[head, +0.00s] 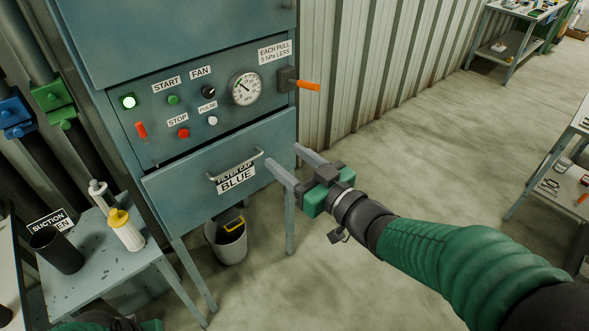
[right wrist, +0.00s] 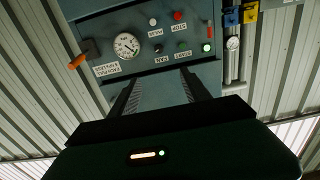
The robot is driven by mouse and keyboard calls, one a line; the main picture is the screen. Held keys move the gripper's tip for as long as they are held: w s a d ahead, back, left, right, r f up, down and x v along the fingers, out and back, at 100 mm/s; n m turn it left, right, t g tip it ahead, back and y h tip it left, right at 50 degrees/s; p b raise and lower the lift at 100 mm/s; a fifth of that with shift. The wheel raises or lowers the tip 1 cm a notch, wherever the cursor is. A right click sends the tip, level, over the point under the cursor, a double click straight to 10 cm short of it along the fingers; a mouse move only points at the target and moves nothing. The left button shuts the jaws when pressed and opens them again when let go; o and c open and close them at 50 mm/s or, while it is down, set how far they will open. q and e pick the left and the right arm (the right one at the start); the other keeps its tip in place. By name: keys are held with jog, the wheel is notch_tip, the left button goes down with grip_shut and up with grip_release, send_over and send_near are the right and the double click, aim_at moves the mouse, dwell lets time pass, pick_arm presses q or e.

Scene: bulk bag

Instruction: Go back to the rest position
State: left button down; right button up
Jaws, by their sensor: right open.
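My right gripper (head: 283,155) is open and empty. Its two fingers are apart, beside the right edge of the blue-grey cabinet (head: 165,192) and near the handle (head: 236,162) of its lower front panel, labelled FILTER CAP BLUE. I see no clear contact. In the right wrist view, which is upside down, the open fingers (right wrist: 158,92) point towards the control panel (right wrist: 165,40), with nothing between them. My left gripper is not in view; only a bit of green and dark shows at the bottom left edge of the head view.
The control panel carries a gauge (head: 246,89), buttons and an orange lever (head: 308,86) sticking out right. A small table (head: 150,250) at left holds a black cup (head: 56,250) and bottles. A bucket (head: 230,243) stands under the cabinet.

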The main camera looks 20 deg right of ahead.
jog(key=shift+s+d+f+b, duration=0.1)
jog(key=shift+s+b, duration=0.1)
jog(key=shift+s, duration=0.15)
jog(key=shift+s+d+f+b, duration=0.1)
jog(key=shift+s+b, duration=0.1)
jog(key=shift+s, duration=0.15)
jog(key=shift+d, duration=0.1)
jog(key=shift+f, duration=0.1)
jog(key=s+d+f+m+g+h, duration=0.2)
jog(key=d+f+g+h, duration=0.15)
jog(key=f, duration=0.55)
jog(key=s+d+f+m+g+h, duration=0.1)
jog(key=d+f+m+g+h, duration=0.2)
jog(key=f, duration=0.7)
jog(key=s+a+f+n+g, duration=0.1)
jog(key=s+a+f+g, duration=0.3)
jog(key=s+f+g, duration=0.3)
jog(key=s+f, duration=0.1)
jog(key=s, duration=0.3)
jog(key=shift+s+a+f+g, duration=0.35)
jog(key=shift+s+a+f, duration=0.05)
jog(key=shift+w+y, duration=0.1)
jog(key=shift+y, duration=0.15)
dwell(0.5)
